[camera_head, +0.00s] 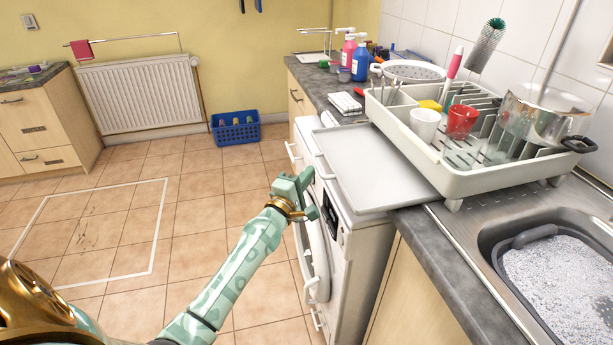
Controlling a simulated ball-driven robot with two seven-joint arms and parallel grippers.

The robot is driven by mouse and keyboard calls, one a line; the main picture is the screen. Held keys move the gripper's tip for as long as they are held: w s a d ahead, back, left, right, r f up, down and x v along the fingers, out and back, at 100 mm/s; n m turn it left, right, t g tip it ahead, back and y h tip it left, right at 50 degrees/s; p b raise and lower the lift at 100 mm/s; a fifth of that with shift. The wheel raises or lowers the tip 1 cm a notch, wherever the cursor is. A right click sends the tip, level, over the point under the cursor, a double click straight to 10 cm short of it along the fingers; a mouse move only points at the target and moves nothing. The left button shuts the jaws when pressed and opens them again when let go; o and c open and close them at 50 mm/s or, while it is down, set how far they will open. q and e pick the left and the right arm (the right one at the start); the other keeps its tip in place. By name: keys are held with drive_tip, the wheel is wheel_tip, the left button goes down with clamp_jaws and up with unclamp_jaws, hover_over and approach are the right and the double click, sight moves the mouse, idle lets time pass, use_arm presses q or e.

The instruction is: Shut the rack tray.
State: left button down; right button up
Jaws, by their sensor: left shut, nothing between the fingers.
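The dish rack (415,155) stands on the counter at the right, holding a white cup, a red cup and a steel pot. Its flat, pale grey rack tray (370,170) sticks out from under the rack toward the left, past the counter's front edge and over the white appliance front. The tray looks empty. My left gripper (301,179) is shut and empty, just left of the tray's outer edge. Whether it touches the tray I cannot tell. My right gripper is out of view.
A sink (540,322) with foamy water lies at the lower right. Bottles (361,62) and a white colander (409,71) stand on the counter behind the rack. A blue basket (236,131) sits on the floor.

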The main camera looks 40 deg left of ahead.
sight(343, 174)
use_arm(q)
drive_tip(key=w+d, duration=0.6)
drive_tip(key=w, duration=0.1)
drive_tip(key=shift+w+d, duration=0.25)
drive_tip(key=shift+w, duration=0.05)
